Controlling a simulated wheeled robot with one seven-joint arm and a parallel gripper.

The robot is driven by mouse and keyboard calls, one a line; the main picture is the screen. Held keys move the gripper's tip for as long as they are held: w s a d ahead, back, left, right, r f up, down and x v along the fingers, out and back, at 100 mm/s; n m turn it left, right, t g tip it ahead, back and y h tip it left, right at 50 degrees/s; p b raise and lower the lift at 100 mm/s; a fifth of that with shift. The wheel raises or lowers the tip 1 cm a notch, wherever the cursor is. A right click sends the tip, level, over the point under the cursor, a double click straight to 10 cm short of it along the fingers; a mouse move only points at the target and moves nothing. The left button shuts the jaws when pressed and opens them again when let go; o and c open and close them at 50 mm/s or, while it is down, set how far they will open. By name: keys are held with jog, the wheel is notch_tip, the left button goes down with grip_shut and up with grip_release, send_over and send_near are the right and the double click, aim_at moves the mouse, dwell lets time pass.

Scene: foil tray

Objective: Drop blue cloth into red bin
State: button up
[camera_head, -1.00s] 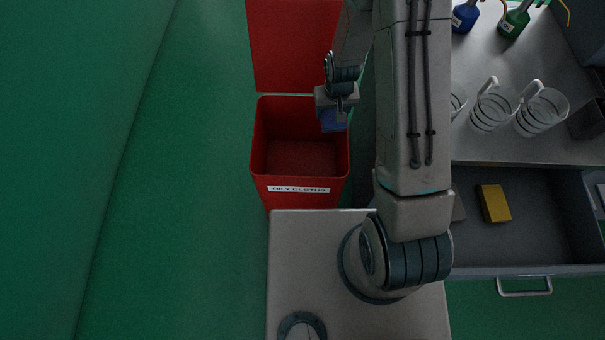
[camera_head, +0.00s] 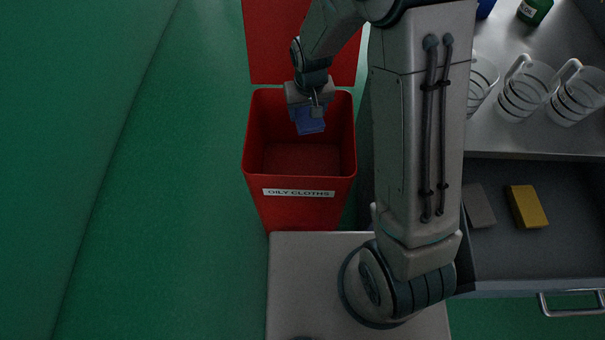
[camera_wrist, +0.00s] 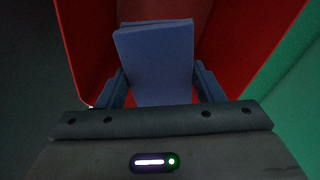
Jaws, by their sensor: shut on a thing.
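The blue cloth (camera_head: 309,122) is a folded block held in my gripper (camera_head: 308,106), which is shut on it. In the wrist view the cloth (camera_wrist: 158,62) sits between the two fingers of my gripper (camera_wrist: 160,88). The red bin (camera_head: 299,212) stands open with its lid raised at the back and a label reading "OILY CLOTHS" on its front. The cloth is over the bin's opening, toward its back. In the wrist view the bin's red walls (camera_wrist: 84,45) lie behind and around the cloth. The fingertips are partly hidden in the head view.
An open drawer (camera_head: 590,200) on the right holds a yellow block (camera_head: 526,206) and a grey block (camera_head: 478,205). Glass jugs (camera_head: 523,90) and a green bottle (camera_head: 534,10) stand on the metal counter (camera_head: 500,138). Green floor (camera_head: 180,180) left of the bin is clear.

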jog(key=shift+f+b, duration=1.35)
jog(key=shift+f, duration=0.95)
jog(key=o, duration=1.1)
jog(key=shift+r, duration=0.15)
jog(key=r+p, duration=0.1)
jog(key=r, duration=0.3)
jog(key=s+r, duration=0.1)
jog(key=r, duration=0.4)
jog(key=r+p, duration=0.1)
jog(key=r, duration=0.3)
jog(key=shift+s+d+r+p, duration=0.15)
jog(key=shift+s+d+p, duration=0.1)
jog(key=shift+p, duration=0.1)
jog(key=shift+r, duration=0.1)
